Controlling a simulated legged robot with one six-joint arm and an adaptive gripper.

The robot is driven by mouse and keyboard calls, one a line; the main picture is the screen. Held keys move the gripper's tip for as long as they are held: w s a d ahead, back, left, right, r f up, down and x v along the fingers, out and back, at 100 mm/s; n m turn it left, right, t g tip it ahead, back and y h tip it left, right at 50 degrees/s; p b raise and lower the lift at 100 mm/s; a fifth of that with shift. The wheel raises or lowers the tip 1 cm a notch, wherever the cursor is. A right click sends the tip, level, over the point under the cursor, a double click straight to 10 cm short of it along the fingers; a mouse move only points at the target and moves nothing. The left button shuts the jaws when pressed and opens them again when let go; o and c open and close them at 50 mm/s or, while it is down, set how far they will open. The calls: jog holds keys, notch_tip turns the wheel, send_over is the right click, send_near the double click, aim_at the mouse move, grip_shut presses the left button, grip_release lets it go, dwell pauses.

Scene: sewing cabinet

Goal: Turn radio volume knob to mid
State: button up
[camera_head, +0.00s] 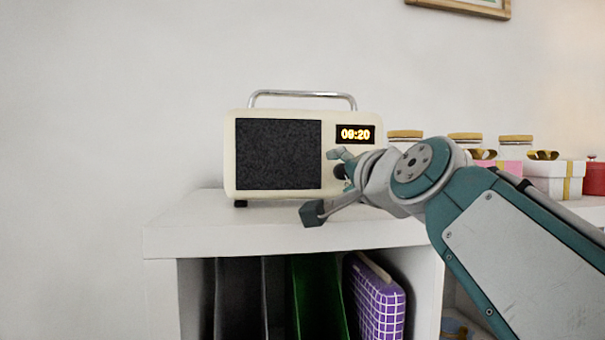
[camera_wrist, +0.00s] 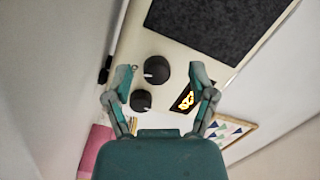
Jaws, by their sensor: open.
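The cream radio (camera_head: 230,150) with a dark speaker grille stands on the white cabinet top in the head view. Its lit display (camera_head: 355,134) reads 09:20. In the wrist view the radio front is tilted and shows two round dark knobs, a larger one (camera_wrist: 156,70) and a smaller one (camera_wrist: 141,100), each with a pale mark. My gripper (camera_wrist: 160,84) is open and empty, its teal fingers spread on either side of the knobs. In the head view my gripper (camera_head: 343,162) is at the radio's right front and hides most of the knob area. Contact with a knob cannot be told.
The white cabinet top (camera_head: 200,230) is clear left of the radio. Behind my arm are several lidded jars (camera_head: 405,136), a white gift box (camera_head: 555,178) and a red container (camera_head: 595,178). Folders (camera_head: 318,295) and a purple gridded item (camera_head: 375,300) stand in the shelf below.

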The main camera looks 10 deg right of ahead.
jog(key=shift+w+d, duration=0.1)
jog(key=shift+w, duration=0.2)
jog(key=shift+d, duration=0.65)
jog(key=shift+a, duration=0.2)
grip_shut()
jog(key=shift+f+m, duration=0.25)
jog(key=shift+m, duration=1.45)
jog(key=shift+c, duration=0.3)
grip_release()
jog(key=shift+w, duration=0.1)
jog(key=shift+o, duration=0.3)
jog(key=shift+a+r, duration=0.1)
jog(key=shift+a, duration=0.2)
jog(key=shift+d, duration=0.1)
